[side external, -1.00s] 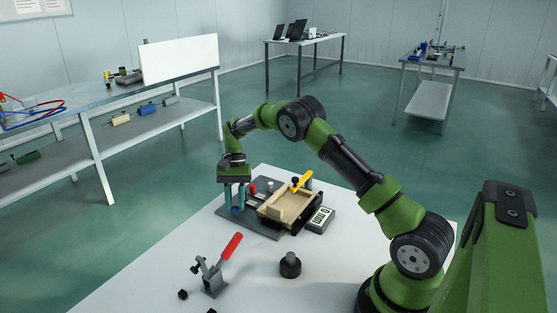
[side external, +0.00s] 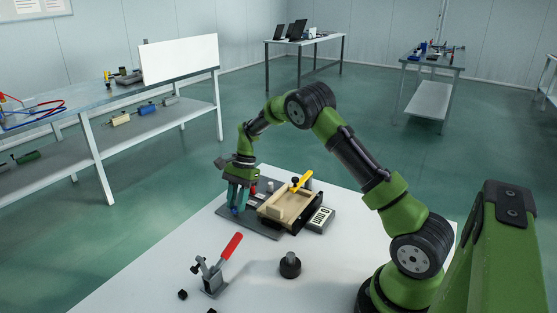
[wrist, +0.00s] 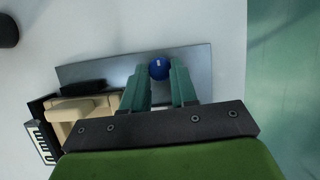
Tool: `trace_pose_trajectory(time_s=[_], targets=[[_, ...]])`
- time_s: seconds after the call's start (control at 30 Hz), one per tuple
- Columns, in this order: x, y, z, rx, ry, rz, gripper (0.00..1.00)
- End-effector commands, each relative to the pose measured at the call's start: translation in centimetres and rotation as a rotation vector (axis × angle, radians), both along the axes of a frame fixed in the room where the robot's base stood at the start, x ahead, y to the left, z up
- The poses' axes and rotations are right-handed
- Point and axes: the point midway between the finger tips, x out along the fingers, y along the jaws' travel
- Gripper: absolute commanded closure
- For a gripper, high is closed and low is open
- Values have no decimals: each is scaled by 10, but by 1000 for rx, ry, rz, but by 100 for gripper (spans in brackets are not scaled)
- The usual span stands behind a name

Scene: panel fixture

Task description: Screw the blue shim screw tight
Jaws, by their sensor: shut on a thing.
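The blue shim screw (wrist: 159,68) shows as a round blue head with a small light mark, between the tips of my gripper (wrist: 160,82) in the wrist view. In the side view the screw (side external: 236,210) is a small blue spot at the left end of the dark fixture plate (side external: 262,230). My gripper (side external: 239,200) points down over that end of the plate, its teal fingers shut on the screw head. The screw's shaft is hidden, so how deep it sits cannot be told.
A tan block (side external: 284,207) with a yellow-handled clamp (side external: 301,182) sits on the fixture, right of my gripper. A red-handled toggle clamp (side external: 221,266) and a black knob (side external: 290,265) stand nearer on the white table (side external: 180,265). Table space between them is clear.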

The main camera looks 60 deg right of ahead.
Motion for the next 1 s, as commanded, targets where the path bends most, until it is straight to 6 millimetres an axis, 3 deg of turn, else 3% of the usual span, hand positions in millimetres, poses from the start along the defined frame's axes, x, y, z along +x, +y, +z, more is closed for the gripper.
trace_pose_trajectory(time_s=[0.3, 0.33, 0.5, 0.83, 1.0], targets=[[0, 1, 0, 0, 0, 0, 100], [0, 1, 0, 0, 0, 0, 71], [0, 1, 0, 0, 0, 1, 47], [0, -1, 3, -1, -1, 1, 47], [1, -10, 24, -2, -4, -1, 47]])
